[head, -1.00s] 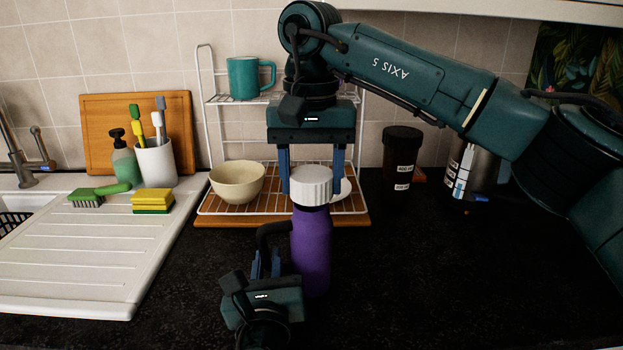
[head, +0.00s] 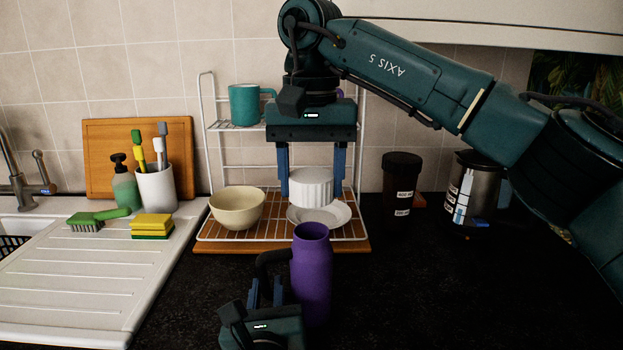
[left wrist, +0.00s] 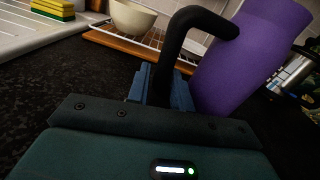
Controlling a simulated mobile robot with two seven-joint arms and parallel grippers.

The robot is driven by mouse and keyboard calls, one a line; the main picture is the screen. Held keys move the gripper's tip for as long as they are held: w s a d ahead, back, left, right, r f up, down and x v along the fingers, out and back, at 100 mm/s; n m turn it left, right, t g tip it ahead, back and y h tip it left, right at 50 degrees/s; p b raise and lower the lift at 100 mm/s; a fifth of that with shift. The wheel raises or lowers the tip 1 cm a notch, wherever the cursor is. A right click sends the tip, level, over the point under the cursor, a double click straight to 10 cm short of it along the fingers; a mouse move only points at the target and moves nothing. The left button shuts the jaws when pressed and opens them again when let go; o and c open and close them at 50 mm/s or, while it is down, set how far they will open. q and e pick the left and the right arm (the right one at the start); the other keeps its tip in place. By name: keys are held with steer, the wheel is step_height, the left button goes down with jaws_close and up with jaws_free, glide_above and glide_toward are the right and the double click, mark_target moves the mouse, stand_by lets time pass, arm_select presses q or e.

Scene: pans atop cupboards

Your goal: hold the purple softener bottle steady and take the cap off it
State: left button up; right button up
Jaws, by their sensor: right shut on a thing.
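The purple softener bottle (head: 312,275) stands upright on the dark counter with its top uncovered. The white ribbed cap (head: 311,187) is above the bottle, with a clear gap between them. My right gripper (head: 311,180) points down and is shut on the cap, one blue finger on each side. My left gripper (head: 265,292) is low, left of the bottle, with its fingers closed around the bottle's black handle (head: 270,258). In the left wrist view the handle (left wrist: 196,20) runs down between the blue fingers, and the purple bottle body (left wrist: 245,60) is beside them.
A wire rack (head: 215,150) behind holds a cream bowl (head: 237,208), a plate (head: 330,218) and a teal mug (head: 246,104). A dark jar (head: 402,185) and a steel container (head: 474,190) stand back right. A sponge (head: 152,225) lies on the white drainboard (head: 80,280). The counter right of the bottle is clear.

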arm_select(q)
steer(key=o, duration=0.4)
steer(key=shift+c, duration=0.2)
steer(key=s, duration=1.2)
steer(key=shift+d, duration=0.35)
